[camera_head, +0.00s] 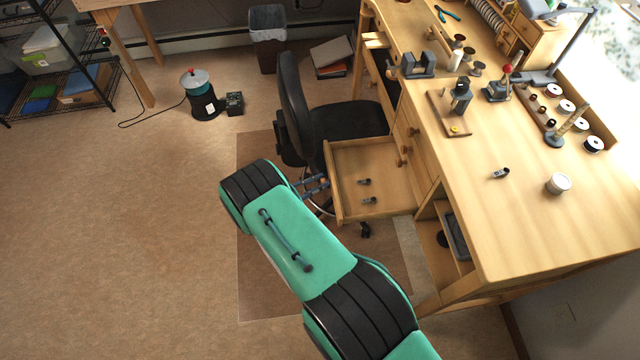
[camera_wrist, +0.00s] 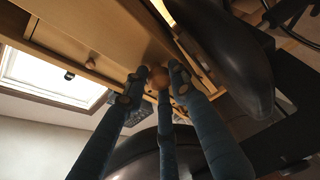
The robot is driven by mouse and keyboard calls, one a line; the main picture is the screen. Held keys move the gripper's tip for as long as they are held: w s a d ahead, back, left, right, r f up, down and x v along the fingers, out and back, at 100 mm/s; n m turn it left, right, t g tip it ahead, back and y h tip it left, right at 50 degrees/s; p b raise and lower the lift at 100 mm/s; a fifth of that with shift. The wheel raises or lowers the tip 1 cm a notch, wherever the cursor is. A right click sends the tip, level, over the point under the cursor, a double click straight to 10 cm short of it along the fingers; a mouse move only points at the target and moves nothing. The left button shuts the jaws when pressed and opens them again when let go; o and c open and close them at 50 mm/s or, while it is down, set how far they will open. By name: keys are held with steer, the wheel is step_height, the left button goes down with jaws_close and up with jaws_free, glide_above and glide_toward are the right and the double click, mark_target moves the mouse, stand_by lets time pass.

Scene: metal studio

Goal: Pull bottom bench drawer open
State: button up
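The wooden bench (camera_head: 560,240) stands at right in the head view. A drawer (camera_head: 345,185) low in its front is pulled well out, with small dark items inside. My gripper (camera_head: 316,186) is at this drawer's front, partly hidden by my arm. In the wrist view my gripper's blue-grey fingers (camera_wrist: 157,82) close around a round wooden knob (camera_wrist: 159,76), with a fingertip on each side and a third finger below. Contact looks close. Other drawer knobs (camera_head: 405,150) show on fronts above, which look shut.
A black office chair (camera_head: 345,122) stands right behind the open drawer, close to my gripper; it also looms in the wrist view (camera_wrist: 235,50). An open shelf (camera_head: 445,235) lies under the bench's near end. The floor to the left (camera_head: 130,230) is clear.

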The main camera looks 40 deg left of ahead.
steer(key=shift+o, duration=0.5)
steer(key=shift+a, duration=0.1)
steer(key=v, duration=0.7)
steer(key=shift+s, duration=0.25)
